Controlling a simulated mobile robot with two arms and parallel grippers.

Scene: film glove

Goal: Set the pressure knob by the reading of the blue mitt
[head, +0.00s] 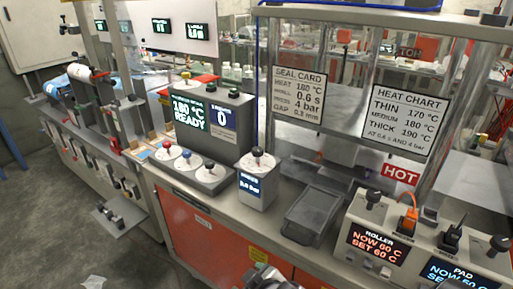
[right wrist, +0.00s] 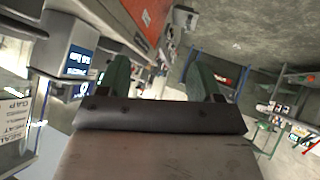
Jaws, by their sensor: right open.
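The pressure control appears to be a small grey box (head: 256,187) with a black knob (head: 258,155) on top and a lit blue display. The display is too small to read surely. A box with a similar lit display (right wrist: 77,62) shows at the upper left of the right wrist view. I cannot make out a blue mitt; a blue item (head: 52,87) lies at the far left, its kind unclear. My right gripper (right wrist: 160,62) is open and empty, its green fingers apart. A dark gripper part (head: 265,277) shows at the bottom of the head view, apart from the knob.
A seal card (head: 298,96) reads 180 °C, 0.6 s, 4 bar. A heat chart (head: 408,119) stands beside it. A grey tray (head: 311,215) and a heater panel (head: 375,240) lie to the right.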

